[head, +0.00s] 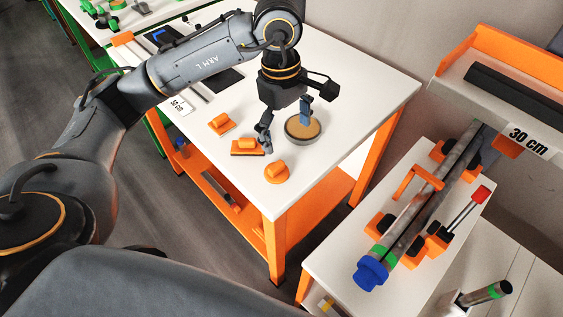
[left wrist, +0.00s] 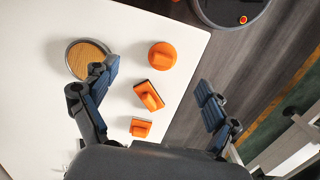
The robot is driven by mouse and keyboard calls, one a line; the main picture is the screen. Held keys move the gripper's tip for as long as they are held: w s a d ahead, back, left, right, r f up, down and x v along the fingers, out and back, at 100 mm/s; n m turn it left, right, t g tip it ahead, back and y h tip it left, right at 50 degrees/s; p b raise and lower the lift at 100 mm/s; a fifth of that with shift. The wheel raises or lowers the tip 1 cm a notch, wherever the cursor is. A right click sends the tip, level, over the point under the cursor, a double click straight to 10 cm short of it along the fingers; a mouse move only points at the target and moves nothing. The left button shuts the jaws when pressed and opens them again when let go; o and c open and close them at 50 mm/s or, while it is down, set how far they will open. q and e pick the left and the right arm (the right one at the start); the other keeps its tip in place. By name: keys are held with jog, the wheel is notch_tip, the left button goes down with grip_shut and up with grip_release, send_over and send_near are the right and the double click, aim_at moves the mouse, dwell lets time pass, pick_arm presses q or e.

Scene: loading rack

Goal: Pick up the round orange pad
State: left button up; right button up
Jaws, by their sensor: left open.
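The round orange pad (head: 277,171) with a raised grip lies on the white table near its front corner. It also shows in the left wrist view (left wrist: 162,55), ahead of and between the two fingers. My left gripper (head: 285,124) is open and empty above the table, behind the pad in the head view and apart from it. In the left wrist view the gripper (left wrist: 158,82) has its fingers spread wide, one over the table and one over the floor side. My right gripper is not in view.
A round grey dish with a tan inside (head: 302,139) stands close by, partly behind a finger. Two angular orange pads (head: 221,124) (head: 247,147) lie left of the round pad. A lower bench (head: 335,262) with a pipe fixture stands at right.

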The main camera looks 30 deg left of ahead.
pick_arm(q)
jog(key=a+y, duration=0.1)
jog(key=a, duration=0.1)
jog(key=p, duration=0.2)
send_over(276, 165)
jog(key=f, duration=0.7)
jog(key=shift+w+f, duration=0.15)
jog(key=shift+w, duration=0.2)
jog(key=f, duration=0.1)
jog(key=f+p, duration=0.1)
jog(key=f, duration=0.2)
jog(key=shift+s+f+p, duration=0.3)
jog(key=shift+s+p, duration=0.1)
jog(key=shift+f, duration=0.55)
jog(key=shift+c, duration=1.2)
jog(key=c, duration=1)
